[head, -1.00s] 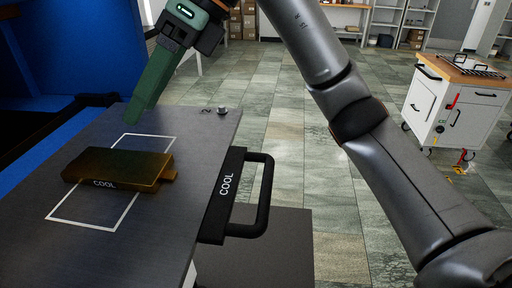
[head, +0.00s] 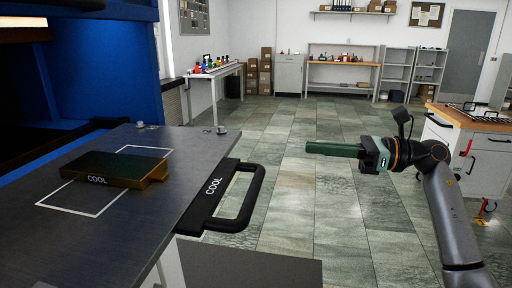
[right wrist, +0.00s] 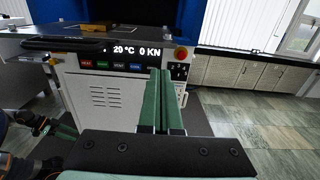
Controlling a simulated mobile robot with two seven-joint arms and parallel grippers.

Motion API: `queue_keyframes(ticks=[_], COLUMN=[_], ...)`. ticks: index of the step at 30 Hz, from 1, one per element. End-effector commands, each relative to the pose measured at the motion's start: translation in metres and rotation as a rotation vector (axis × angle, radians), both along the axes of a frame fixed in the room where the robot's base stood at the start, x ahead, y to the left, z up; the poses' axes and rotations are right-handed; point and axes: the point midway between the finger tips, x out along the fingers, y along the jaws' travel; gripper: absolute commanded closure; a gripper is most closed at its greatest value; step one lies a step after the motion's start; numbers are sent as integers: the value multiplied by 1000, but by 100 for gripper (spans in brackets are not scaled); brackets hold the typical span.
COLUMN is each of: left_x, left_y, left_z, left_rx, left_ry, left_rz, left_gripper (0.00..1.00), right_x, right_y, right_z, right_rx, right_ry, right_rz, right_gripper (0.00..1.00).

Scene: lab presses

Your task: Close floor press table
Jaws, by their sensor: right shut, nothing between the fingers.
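The press table (head: 128,217) is a dark flat plate at the left of the head view, pulled out in front of the blue press (head: 108,62). A black handle (head: 243,204) marked COOL sticks out from its right edge. A dark gold block (head: 118,168) marked COOL lies on the plate, partly over a white outlined rectangle. My right gripper (head: 312,148) is shut and empty, well to the right of the handle and apart from it. In the right wrist view its green fingers (right wrist: 166,100) point at the press front. My left gripper is not visible in the head view.
The press front has a display (right wrist: 130,49), coloured buttons and a red knob (right wrist: 181,54). A white cabinet (head: 482,152) with a wooden top stands at the right. Shelves and a bench line the back. The tiled floor between is clear.

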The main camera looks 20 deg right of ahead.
Motion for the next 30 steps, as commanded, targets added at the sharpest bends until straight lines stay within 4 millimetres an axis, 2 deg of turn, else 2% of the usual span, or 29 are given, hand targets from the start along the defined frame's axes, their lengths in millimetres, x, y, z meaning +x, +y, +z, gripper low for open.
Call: queue_keyframes(ticks=[7, 12, 18, 24, 30], left_x=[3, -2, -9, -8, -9], left_y=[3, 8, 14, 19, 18], left_z=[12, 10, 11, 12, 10], left_rx=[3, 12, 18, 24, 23], left_ry=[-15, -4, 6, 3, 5], left_rz=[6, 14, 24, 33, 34], left_gripper=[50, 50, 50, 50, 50], right_x=[24, 45, 64, 74, 75], right_y=[39, 70, 98, 110, 112], right_z=[4, 4, 3, 1, 1], right_rx=[3, 5, 3, 1, 0], right_ry=[-2, 0, 1, 2, 2], right_rz=[7, 8, 6, 4, 4], right_gripper=[100, 100, 100, 100, 100])
